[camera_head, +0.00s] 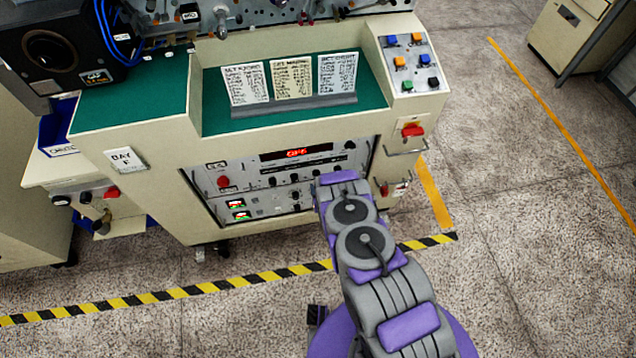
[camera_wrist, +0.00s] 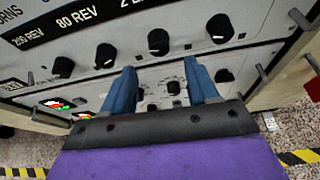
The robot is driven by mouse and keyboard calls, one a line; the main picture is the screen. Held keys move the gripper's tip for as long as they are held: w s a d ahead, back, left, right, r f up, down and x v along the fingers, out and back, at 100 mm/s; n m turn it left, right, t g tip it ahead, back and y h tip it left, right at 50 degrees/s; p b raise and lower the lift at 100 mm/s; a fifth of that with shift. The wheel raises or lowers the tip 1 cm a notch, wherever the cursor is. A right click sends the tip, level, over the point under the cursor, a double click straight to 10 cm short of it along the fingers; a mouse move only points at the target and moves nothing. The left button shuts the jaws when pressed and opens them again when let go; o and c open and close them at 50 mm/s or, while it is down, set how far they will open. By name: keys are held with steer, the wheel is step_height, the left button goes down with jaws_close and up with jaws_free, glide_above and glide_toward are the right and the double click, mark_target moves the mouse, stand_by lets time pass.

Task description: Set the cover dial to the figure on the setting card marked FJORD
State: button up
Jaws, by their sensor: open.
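Three printed setting cards stand in a rack on the desk of the machine: left (camera_head: 246,84), middle (camera_head: 292,77) and right (camera_head: 337,73). Their headings and figures are too small to read surely, so I cannot tell which is FJORD. The front panel (camera_head: 262,170) has rows of black knobs; I cannot tell which is the cover dial. My gripper (camera_wrist: 161,82) is open and empty in the wrist view, its blue fingers before the lower panel. A small black knob (camera_wrist: 173,88) shows between them, apparently untouched. My arm hides the gripper in the head view.
Larger black knobs, one being this knob (camera_wrist: 158,41), line the upper panel under a label strip (camera_wrist: 75,22) reading "250 REV" and "80 REV". A red display (camera_head: 297,153) is lit. A red switch (camera_head: 413,130) and handle sit right. Striped floor tape (camera_head: 150,297) runs in front.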

mark_target(316, 174)
steer(key=shift+b+x, duration=0.55)
steer(key=shift+x, duration=2.3)
steer(key=shift+c, duration=0.4)
steer(key=c, duration=1)
steer(key=shift+o, duration=0.2)
steer(key=shift+m, duration=0.3)
steer(key=shift+w+d+f+m+y+b, duration=0.1)
steer(key=shift+m+y+b, duration=1.05)
steer(key=shift+m, duration=0.45)
steer(key=shift+s+d+f+m+y+b, duration=0.15)
steer(key=shift+m+y+b, duration=0.75)
steer(key=shift+m+b, duration=0.55)
steer(key=shift+w+d+f+m+y+b, duration=0.15)
steer(key=shift+m+y+b, duration=0.9)
steer(key=shift+m, duration=0.7)
steer(key=shift+r, duration=0.1)
